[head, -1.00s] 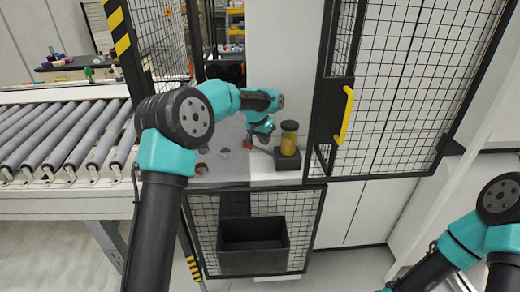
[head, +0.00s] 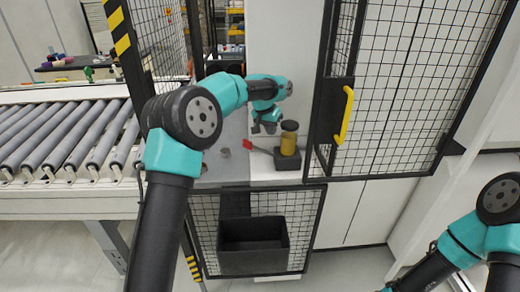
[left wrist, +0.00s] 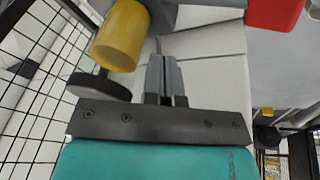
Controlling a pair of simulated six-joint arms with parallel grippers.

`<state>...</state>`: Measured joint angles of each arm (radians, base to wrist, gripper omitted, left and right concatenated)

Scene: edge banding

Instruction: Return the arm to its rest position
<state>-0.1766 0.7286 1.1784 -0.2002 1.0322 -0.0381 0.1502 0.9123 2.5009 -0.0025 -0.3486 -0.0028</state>
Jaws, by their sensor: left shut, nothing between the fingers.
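My left arm reaches in from the left over the small work surface. Its gripper (head: 265,130) is shut and empty, just left of a yellow cylinder with a dark top (head: 288,142) that stands on a black block. In the left wrist view the two closed fingers (left wrist: 164,72) point away from me with nothing between them. The yellow cylinder (left wrist: 120,38) is up and left of them there, apart from them. My right arm shows only in part at the lower right, and its gripper is out of view.
A red piece (head: 247,144) lies left of the black block (head: 286,161). A roller conveyor (head: 65,140) runs at the left. A mesh door with a yellow handle (head: 345,115) stands at the right. A black bin (head: 252,245) sits below the work surface.

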